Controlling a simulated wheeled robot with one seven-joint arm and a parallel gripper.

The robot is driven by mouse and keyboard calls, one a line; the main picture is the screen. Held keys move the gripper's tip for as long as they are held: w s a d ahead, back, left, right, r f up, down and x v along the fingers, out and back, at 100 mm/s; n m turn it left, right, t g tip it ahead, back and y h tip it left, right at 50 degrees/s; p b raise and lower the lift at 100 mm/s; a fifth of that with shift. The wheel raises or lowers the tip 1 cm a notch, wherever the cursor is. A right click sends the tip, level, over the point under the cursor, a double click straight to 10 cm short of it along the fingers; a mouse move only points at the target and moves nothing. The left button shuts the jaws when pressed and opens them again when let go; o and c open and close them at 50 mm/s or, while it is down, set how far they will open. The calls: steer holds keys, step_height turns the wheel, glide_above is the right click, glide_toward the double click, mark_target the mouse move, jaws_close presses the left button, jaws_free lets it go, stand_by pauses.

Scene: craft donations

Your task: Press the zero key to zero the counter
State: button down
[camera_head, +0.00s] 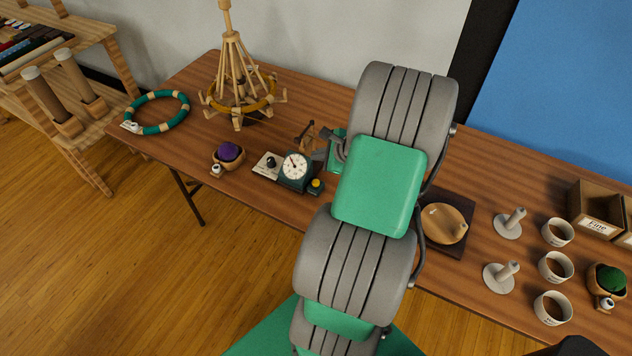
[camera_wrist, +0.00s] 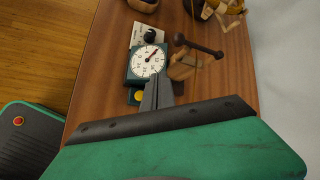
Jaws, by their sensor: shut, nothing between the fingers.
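The counter (camera_head: 295,167) is a dark green box with a white round dial and a dark pointer, standing near the table's front edge. It also shows in the wrist view (camera_wrist: 148,62). A yellow round key (camera_head: 316,185) sits on a small dark block at its front right corner; in the wrist view the yellow key (camera_wrist: 139,96) is just left of my fingers. I cannot read any label on it. My gripper (camera_wrist: 158,80) is shut and empty, its fingertips close to the dial box's right side; I cannot tell whether they touch. In the head view my arm hides much of it.
A pale plate with a black knob (camera_head: 269,163) adjoins the counter. A bowl with purple yarn (camera_head: 229,154), a teal ring (camera_head: 157,112) and a wooden yarn stand (camera_head: 237,90) are farther left.

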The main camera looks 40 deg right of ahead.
mark_target(316, 183)
step_height(316, 183, down, 8)
steer(key=b, duration=0.7)
steer(key=shift+f, duration=0.4)
stand_by(1.3)
steer(key=shift+f, duration=0.45)
steer(key=shift+f+b, duration=0.45)
stand_by(0.4)
steer(key=shift+r, duration=0.15)
steer(key=shift+r+p, duration=0.75)
steer(key=shift+p, duration=0.1)
